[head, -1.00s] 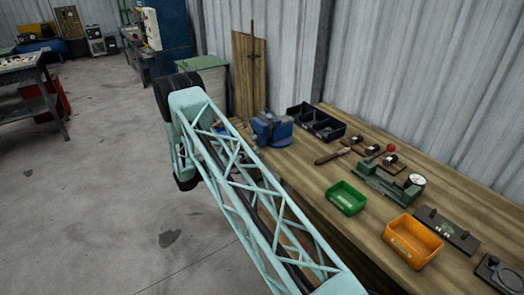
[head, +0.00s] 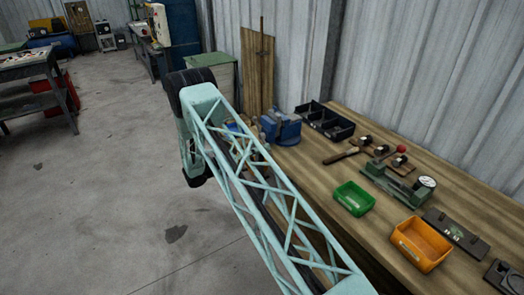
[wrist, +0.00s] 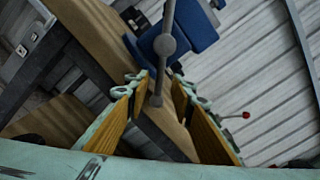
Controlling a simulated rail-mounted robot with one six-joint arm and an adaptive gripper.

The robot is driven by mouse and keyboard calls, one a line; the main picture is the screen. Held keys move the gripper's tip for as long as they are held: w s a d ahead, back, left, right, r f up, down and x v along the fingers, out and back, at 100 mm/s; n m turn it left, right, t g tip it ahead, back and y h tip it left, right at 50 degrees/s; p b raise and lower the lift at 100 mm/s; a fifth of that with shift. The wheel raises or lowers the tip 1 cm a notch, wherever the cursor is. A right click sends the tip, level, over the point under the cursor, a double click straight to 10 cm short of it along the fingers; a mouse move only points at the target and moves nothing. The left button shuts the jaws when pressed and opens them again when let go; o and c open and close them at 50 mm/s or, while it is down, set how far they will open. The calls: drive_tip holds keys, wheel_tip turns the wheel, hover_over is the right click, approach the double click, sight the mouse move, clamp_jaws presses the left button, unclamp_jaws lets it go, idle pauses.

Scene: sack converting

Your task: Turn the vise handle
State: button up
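My gripper is hidden behind my arm in the head view.
On the bench (head: 318,178) are a black divided tray (head: 322,121), a green bin (head: 353,198), an orange bin (head: 422,244) and a green dial fixture (head: 396,186). A corrugated wall (head: 430,80) runs behind. The floor to the left is open.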

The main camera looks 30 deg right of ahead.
drive_tip(key=shift+a, duration=0.2)
drive_tip(key=a, duration=1.1)
drive_tip(key=shift+w+a, duration=0.25)
drive_tip(key=shift+a, duration=0.15)
drive_tip(key=shift+r, duration=0.1)
idle(0.4)
drive_tip(key=s+a+r+m+g+y, duration=0.1)
drive_tip(key=s+a+r+m+y, duration=0.2)
drive_tip(key=s+r, duration=0.6)
drive_tip(key=s+r+m+g+y, duration=0.1)
drive_tip(key=s+r+m+y, duration=0.2)
drive_tip(key=s+r+m, duration=0.55)
drive_tip(key=s+a+r+m+g+y, duration=0.15)
drive_tip(key=s+r, duration=0.45)
drive_tip(key=r, duration=0.7)
drive_tip(key=s+a+r+m+t+y, duration=0.2)
drive_tip(key=s+a, duration=0.4)
drive_tip(key=s, duration=0.5)
drive_tip(key=s+a+r+m+t+y, duration=0.3)
drive_tip(key=s+a+r+m+y, duration=0.2)
drive_tip(key=s, duration=0.6)
drive_tip(key=s+a+r+m+t+y+b, duration=0.1)
drive_tip(key=s+a+r+m+t+y, duration=0.2)
drive_tip(key=s+a+m, duration=0.3)
drive_tip(key=s+a, duration=0.3)
drive_tip(key=s, duration=0.2)
drive_tip(key=shift+s+r, duration=0.15)
drive_tip(key=shift+r, duration=0.2)
